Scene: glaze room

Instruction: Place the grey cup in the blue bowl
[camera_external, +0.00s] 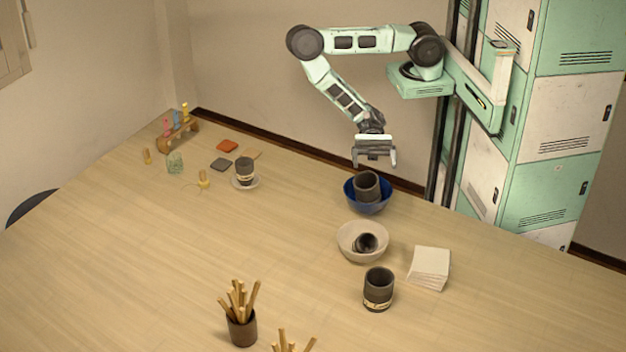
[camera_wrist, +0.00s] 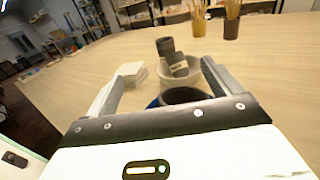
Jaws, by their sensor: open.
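A dark grey cup (camera_external: 367,187) stands roughly upright inside the blue bowl (camera_external: 353,199). My gripper (camera_external: 374,163) is open and empty just above this cup, apart from it. In the wrist view, the cup (camera_wrist: 188,95) and a sliver of the blue bowl (camera_wrist: 153,103) show between the open fingers, with the gripper body hiding most of both. Another dark cup (camera_external: 366,243) lies tilted in the cream bowl (camera_external: 345,247). A third dark cup with a pale band (camera_external: 378,287) stands on the table. A similar banded cup (camera_external: 245,170) stands on a saucer at the left.
A stack of pale tiles (camera_external: 430,267) lies right of the cream bowl. A dark pot of wooden tools (camera_external: 242,329) stands at the front. A small rack with coloured bottles (camera_external: 178,137) stands at the back left. The table's left middle is clear.

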